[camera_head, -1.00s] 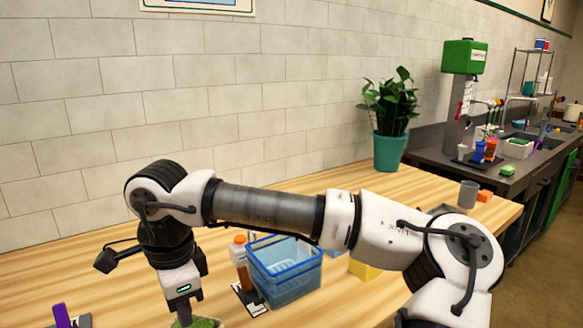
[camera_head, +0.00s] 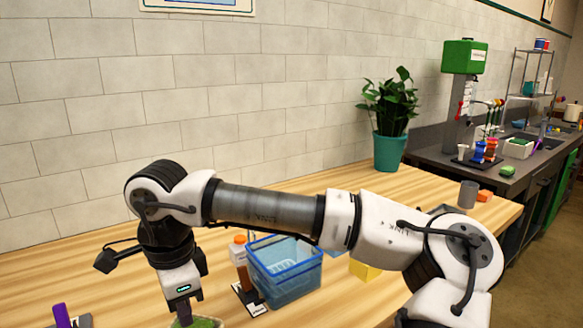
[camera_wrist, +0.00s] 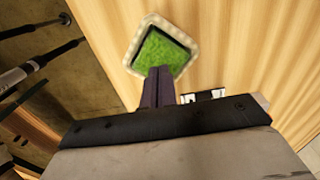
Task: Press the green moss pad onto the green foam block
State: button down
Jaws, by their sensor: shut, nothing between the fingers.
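A square green, moss-textured surface (camera_wrist: 163,53) lies inside a pale, dark-lined square frame (camera_wrist: 135,40) on the wooden table in the wrist view. I cannot tell whether a foam block lies under the green surface. In the head view only part of the green surface (camera_head: 207,323) shows, at the bottom edge. My gripper (camera_wrist: 158,72) is shut and empty. Its fingertips are over the near edge of the green; contact is unclear. In the head view my gripper (camera_head: 184,318) points down beside the green.
A blue open basket (camera_head: 285,275) stands right of my gripper, with an orange-capped bottle (camera_head: 239,249) beside it. A purple object (camera_head: 61,314) is at the lower left. A potted plant (camera_head: 389,118) stands by the wall.

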jog(key=shift+f, duration=0.1)
jog(key=shift+f+b, duration=0.65)
jog(key=shift+f, duration=0.05)
jog(key=shift+f, duration=0.2)
dwell(1.8)
jog(key=shift+r, duration=0.1)
jog(key=shift+r+p, duration=2.2)
jog(key=shift+r, duration=1.35)
